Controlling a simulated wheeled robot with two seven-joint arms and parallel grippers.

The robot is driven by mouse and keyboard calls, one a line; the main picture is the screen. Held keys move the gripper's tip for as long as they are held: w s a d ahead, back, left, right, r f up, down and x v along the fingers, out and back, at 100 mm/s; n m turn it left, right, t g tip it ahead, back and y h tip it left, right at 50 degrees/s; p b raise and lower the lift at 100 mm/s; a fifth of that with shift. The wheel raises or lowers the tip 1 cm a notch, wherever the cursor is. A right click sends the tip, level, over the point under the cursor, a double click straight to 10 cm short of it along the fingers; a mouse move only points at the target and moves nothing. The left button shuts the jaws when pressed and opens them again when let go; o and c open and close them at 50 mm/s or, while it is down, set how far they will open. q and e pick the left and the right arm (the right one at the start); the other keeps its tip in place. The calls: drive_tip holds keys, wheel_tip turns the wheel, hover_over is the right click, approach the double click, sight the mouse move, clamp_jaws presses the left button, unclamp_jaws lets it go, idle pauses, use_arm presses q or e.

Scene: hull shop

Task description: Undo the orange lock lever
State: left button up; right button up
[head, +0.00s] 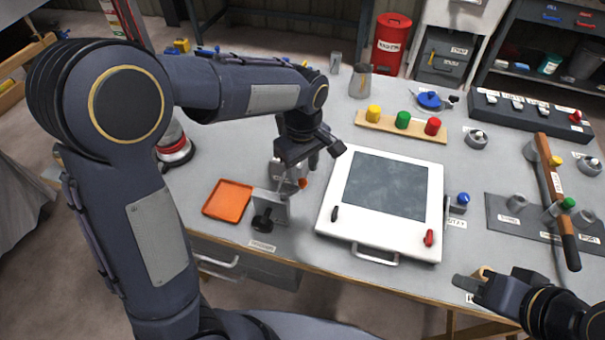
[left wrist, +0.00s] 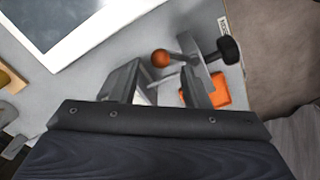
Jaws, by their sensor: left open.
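The orange lock lever shows as an orange ball knob (head: 303,183) on a thin rod by a grey upright bracket (head: 273,207) with a black knob (head: 264,221) at the table's front edge. In the left wrist view the orange ball (left wrist: 160,58) lies just beyond and between my left fingertips, and the black knob (left wrist: 229,48) is to the right. My left gripper (head: 309,160) is open and empty, above the lever and pointing down. I cannot tell whether it touches the ball. My right gripper (head: 474,284) is low at the right; its jaw opening is unclear.
An orange tray (head: 228,200) lies left of the bracket. A white-framed panel (head: 332,198) with a dark window stands close to the right. A wooden strip (head: 374,126) with coloured knobs is behind it. Free tabletop lies at the far left.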

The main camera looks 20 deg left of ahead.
sight(303, 180)
use_arm(q)
wheel_tip(303, 180, up, 4)
drive_tip(key=shift+r, duration=0.3)
idle(0.3)
drive_tip(key=shift+s+a, duration=0.15)
drive_tip(key=s+a+m+t+h, duration=0.2)
drive_tip(key=s+a+m, duration=0.1)
drive_tip(key=s, duration=0.7)
drive_tip(key=s+a+m+t+h, duration=0.1)
drive_tip(key=s+a+m+t, duration=0.2)
drive_tip(key=s+m, duration=0.3)
drive_tip(key=s+a, duration=0.1)
drive_tip(key=s, duration=0.3)
drive_tip(key=shift+a+r+t+h, duration=0.3)
drive_tip(key=shift+r+h, duration=0.1)
